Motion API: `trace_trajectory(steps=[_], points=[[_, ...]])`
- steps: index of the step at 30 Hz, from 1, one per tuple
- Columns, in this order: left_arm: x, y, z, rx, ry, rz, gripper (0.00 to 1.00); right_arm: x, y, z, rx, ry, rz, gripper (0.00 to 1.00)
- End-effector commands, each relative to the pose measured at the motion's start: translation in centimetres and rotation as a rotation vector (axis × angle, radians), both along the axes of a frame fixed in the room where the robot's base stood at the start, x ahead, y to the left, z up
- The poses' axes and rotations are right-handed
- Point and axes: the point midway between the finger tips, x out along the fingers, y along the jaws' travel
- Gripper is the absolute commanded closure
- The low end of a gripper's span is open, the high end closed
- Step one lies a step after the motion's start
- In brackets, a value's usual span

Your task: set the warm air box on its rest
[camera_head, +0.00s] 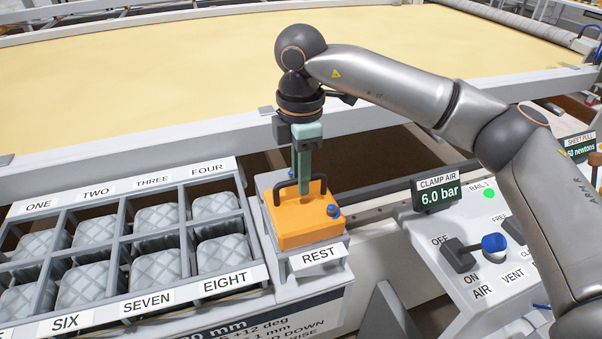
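The warm air box, an orange block (297,226) with a black bar handle (279,196) and a blue knob on its right side, sits upright on the grey rest (306,278) labelled REST. I see no gap under it, though its far underside is hidden. My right gripper (304,188) comes down from above, with its teal fingers across the middle of the handle. The near finger hides the far one and part of the handle, so I cannot tell whether they are shut on it. My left gripper is not in view.
A grey rack (118,228) with numbered cells of quilted grey blocks stands left of the rest. A control panel (462,219) with an air lever and a 6.0 bar display (438,195) is at right. A rail and yellow quilt (180,70) lie behind.

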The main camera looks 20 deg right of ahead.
Motion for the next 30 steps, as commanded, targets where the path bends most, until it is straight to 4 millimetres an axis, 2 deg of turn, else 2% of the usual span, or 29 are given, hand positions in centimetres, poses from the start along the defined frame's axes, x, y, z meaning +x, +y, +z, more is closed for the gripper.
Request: trace_trajectory(steps=[1, 6, 13, 16, 18, 20, 30], points=[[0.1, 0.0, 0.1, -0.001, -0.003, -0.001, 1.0, 0.0, 0.0, 0.0, 0.0, 0.001, 0.0, 0.72], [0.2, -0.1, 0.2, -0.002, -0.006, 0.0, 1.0, 0.0, 0.0, 0.0, 0.0, 0.001, 0.0, 0.56], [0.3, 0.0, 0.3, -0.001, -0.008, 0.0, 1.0, 0.0, 0.0, 0.1, 0.0, 0.001, 0.0, 0.56], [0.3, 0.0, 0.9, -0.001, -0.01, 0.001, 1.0, 0.0, 0.0, 0.8, 0.0, 0.0, 0.0, 0.56], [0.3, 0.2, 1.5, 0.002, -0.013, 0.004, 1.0, 0.0, 0.0, 1.7, 0.0, 0.0, 0.0, 0.56], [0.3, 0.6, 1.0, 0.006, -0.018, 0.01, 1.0, 0.0, 0.1, 2.4, 0.001, -0.003, 0.0, 0.56], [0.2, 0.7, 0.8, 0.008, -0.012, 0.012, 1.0, 0.1, 0.1, 10.0, 0.0, -0.002, 0.0, 0.56]])
